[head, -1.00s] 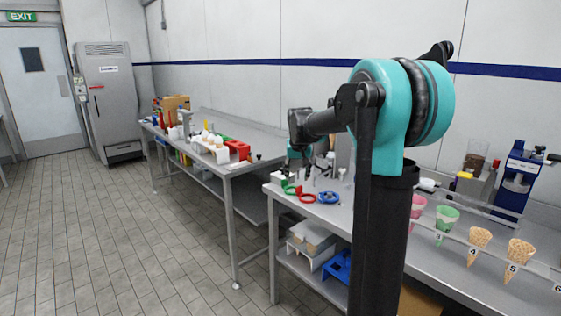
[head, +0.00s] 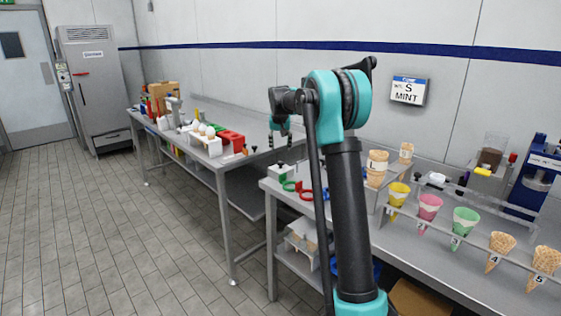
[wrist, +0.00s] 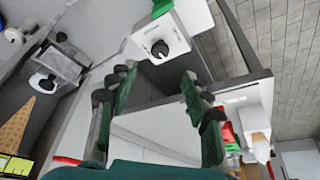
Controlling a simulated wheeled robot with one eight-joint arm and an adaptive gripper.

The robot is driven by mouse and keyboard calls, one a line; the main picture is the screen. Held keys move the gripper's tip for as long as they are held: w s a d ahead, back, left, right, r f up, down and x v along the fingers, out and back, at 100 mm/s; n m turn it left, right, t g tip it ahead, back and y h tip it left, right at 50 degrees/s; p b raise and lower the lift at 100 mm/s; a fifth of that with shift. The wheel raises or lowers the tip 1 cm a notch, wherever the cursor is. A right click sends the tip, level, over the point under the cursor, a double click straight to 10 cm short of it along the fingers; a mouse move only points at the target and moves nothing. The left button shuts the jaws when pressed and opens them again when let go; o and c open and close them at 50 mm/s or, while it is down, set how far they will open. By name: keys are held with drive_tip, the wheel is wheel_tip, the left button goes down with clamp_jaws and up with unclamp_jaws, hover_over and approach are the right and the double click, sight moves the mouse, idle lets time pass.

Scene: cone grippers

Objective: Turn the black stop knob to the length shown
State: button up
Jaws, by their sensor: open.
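A black knob with a pale mark on its face (wrist: 160,49) sits on a white box (wrist: 185,17) in the wrist view, ahead of my fingers. My gripper (wrist: 158,80) is open and empty, its dark green fingers spread below the knob in the picture and apart from it. In the head view my gripper (head: 280,140) hangs above the near left end of the front table (head: 440,250). A wall sign (head: 408,91) reads "S MINT". The exact angle of the knob is hard to read.
Green and red rings (head: 305,194) lie on the table's left end. A rack holds several cones, including yellow (head: 398,192), pink (head: 429,206) and green (head: 463,220). A blue press (head: 533,178) stands at right. Another bench (head: 235,160) stands behind left, across a gap.

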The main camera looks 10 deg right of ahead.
sight(281, 162)
drive_tip(key=x, duration=0.9)
drive_tip(key=shift+w+f, duration=0.1)
drive_tip(key=shift+f, duration=0.25)
clamp_jaws()
